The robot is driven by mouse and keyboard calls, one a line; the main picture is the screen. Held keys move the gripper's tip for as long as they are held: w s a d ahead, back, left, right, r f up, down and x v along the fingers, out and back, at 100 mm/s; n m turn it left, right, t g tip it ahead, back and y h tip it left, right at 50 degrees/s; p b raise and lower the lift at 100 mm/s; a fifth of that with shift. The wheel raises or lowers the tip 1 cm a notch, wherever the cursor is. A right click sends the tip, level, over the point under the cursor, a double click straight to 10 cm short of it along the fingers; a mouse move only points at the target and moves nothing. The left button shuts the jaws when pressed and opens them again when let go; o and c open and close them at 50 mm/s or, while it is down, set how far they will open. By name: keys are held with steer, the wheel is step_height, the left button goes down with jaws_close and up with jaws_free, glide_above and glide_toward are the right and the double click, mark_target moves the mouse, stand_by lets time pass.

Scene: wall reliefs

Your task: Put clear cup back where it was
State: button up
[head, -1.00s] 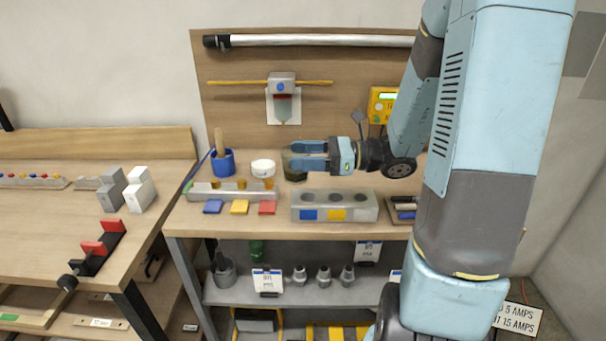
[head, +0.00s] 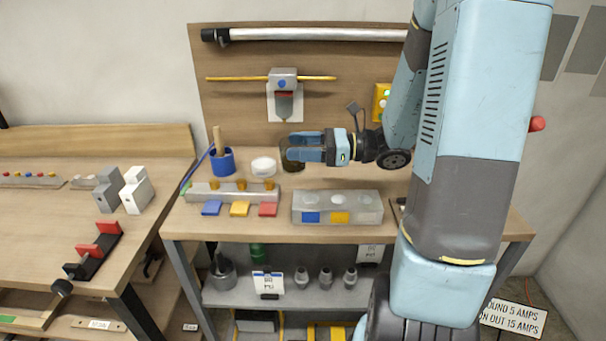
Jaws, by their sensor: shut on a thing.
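The clear cup (head: 290,165) is a see-through cup with dark contents, at the back of the workbench, in front of the wooden back panel. My gripper (head: 291,149) reaches in from the right and is shut on the cup near its upper part. The fingers hide part of the cup. I cannot tell whether its base touches the bench top.
Left of the cup stand a white round container (head: 263,167) and a blue cup (head: 222,161) with a wooden handle in it. A grey block with round recesses (head: 337,208) and a grey rack (head: 232,192) are in front. A dispenser (head: 284,88) hangs on the panel above.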

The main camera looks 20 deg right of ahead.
steer(key=shift+w+d+f, duration=0.9)
steer(key=shift+w+f, duration=0.65)
steer(key=shift+w, duration=0.4)
steer(key=shift+w+d+f, duration=0.9)
steer(key=shift+w+f, duration=0.7)
steer(key=shift+w, duration=0.3)
steer(key=shift+w+d+f, duration=0.9)
steer(key=shift+w+f, duration=0.65)
steer(key=shift+w, duration=0.4)
steer(key=shift+w+f, duration=0.1)
steer(key=shift+f, duration=1.55)
steer(key=shift+f, duration=0.1)
steer(key=o, duration=1.1)
steer(key=shift+o, duration=0.2)
